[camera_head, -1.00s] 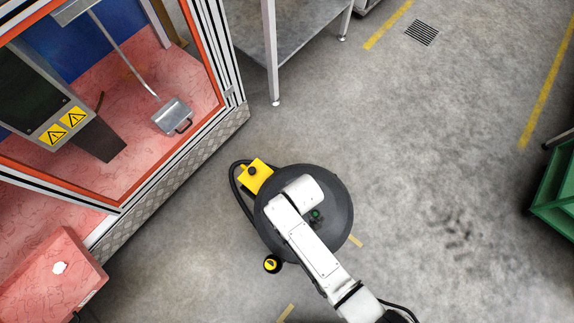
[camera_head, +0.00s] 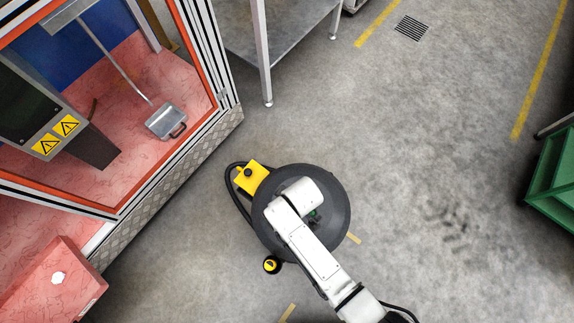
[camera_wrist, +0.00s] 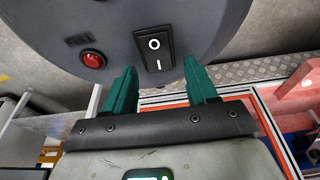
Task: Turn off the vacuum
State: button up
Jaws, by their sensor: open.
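The vacuum (camera_head: 338,212) is a dark grey round body on the floor in the head view, partly covered by my white arm. Its grey housing (camera_wrist: 210,25) fills the top of the wrist view. On it is a black rocker switch (camera_wrist: 155,48) marked O above and I below in the picture; I cannot tell which side is pressed. A red button (camera_wrist: 92,59) is left of the switch. My gripper (camera_wrist: 160,66) is open and empty, its two green fingers pointing at the housing either side of the switch's lower end. Contact cannot be judged. In the head view my arm mostly hides the gripper.
A caged machine (camera_head: 185,145) with an orange frame stands at left, a metal table (camera_head: 285,35) behind, a green container (camera_head: 553,175) at right.

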jog(key=p+v, duration=0.1)
jog(key=v, duration=0.9)
jog(key=shift+r+p, duration=0.25)
jog(key=shift+p, duration=0.1)
jog(key=s+d+r+m+h, duration=0.1)
jog(key=s+d+r+m, duration=0.2)
jog(key=d, duration=0.5)
jog(key=s+d+r+m, duration=0.4)
jog(key=s+d+r, duration=0.1)
jog(key=d, duration=0.4)
jog(key=s+d+r+m+h, duration=0.1)
jog(key=s+d+r+m, duration=0.3)
jog(key=d, duration=0.4)
jog(key=shift+s+d+g+h, duration=0.3)
jog(key=shift+s+d+g, duration=0.05)
jog(key=shift+s+g, duration=0.05)
